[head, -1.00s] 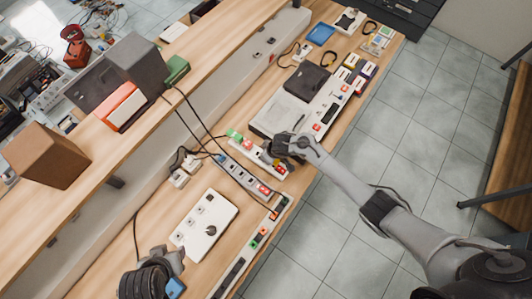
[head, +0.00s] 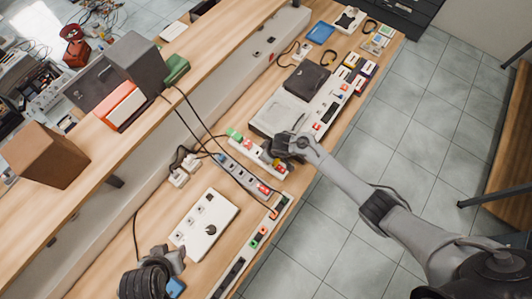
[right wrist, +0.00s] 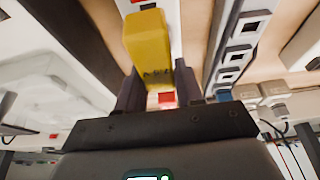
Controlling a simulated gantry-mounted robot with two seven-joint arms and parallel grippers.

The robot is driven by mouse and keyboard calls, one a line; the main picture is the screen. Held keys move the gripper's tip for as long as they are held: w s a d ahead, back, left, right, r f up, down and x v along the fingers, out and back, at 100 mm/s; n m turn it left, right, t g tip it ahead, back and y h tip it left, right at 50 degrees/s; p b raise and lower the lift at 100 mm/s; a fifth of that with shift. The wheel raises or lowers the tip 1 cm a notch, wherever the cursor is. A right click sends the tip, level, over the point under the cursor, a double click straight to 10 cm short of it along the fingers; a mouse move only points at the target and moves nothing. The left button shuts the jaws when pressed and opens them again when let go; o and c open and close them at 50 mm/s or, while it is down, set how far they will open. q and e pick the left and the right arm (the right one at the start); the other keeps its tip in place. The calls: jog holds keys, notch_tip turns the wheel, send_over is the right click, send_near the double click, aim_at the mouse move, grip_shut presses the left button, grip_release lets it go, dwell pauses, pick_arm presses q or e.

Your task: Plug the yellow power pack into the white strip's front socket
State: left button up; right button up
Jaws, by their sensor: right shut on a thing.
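In the right wrist view the yellow power pack (right wrist: 148,45) is between the two dark fingers of my right gripper (right wrist: 158,88), which is shut on it. A red switch shows just beneath the pack. In the head view my right gripper (head: 275,148) is over the right end of the short white strip (head: 247,153). It hides most of the pack and that end's sockets. I cannot tell whether the pack touches the strip. My left gripper (head: 175,260) is low on the left near the bench, partly hidden by its own wrist; its jaw state is unclear.
A grey multi-socket strip (head: 235,172) lies in front of the white strip. A white panel (head: 205,225) and a long strip (head: 248,250) are nearer me. A grey tray with a black box (head: 307,82) lies beyond my right gripper. The raised shelf borders the bench's left side.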

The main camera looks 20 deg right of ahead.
jog(key=shift+f, duration=0.35)
jog(key=shift+f+b, duration=0.2)
jog(key=shift+b, duration=0.1)
dwell(0.3)
dwell(0.5)
jog(key=shift+f, duration=0.1)
dwell(0.8)
dwell(0.6)
jog(key=shift+f+p, duration=0.15)
jog(key=shift+p, duration=0.2)
dwell(0.5)
jog(key=o, duration=1.1)
